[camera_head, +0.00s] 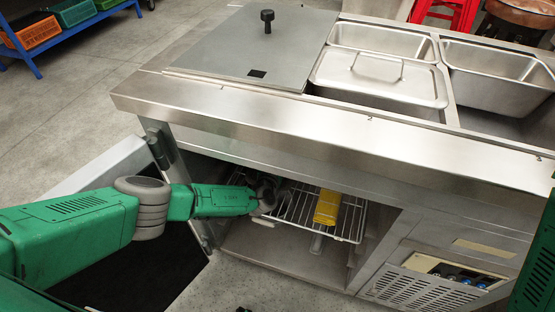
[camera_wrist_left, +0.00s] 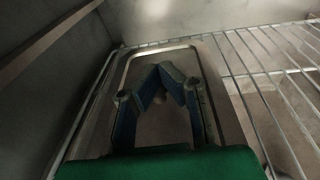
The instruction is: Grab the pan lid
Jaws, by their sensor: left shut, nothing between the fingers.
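My left gripper (camera_head: 268,194) is inside the open cabinet under the counter, at the left end of the wire shelf. In the left wrist view its fingers (camera_wrist_left: 172,78) meet at the tips, shut and empty. Below them lies a rectangular steel piece with rounded corners (camera_wrist_left: 222,95), which looks like a pan lid, on the wire shelf. The fingers hide its middle; I cannot tell whether they touch it. Another steel pan lid with a bar handle (camera_head: 383,82) covers a pan on the counter top. My right gripper is not in view.
A yellow item (camera_head: 327,207) lies on the wire shelf (camera_head: 350,222), right of my left gripper. The cabinet door (camera_head: 100,172) stands open at the left, close to my arm. A grey cover with a black knob (camera_head: 245,48) and open steel pans (camera_head: 495,75) occupy the counter top.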

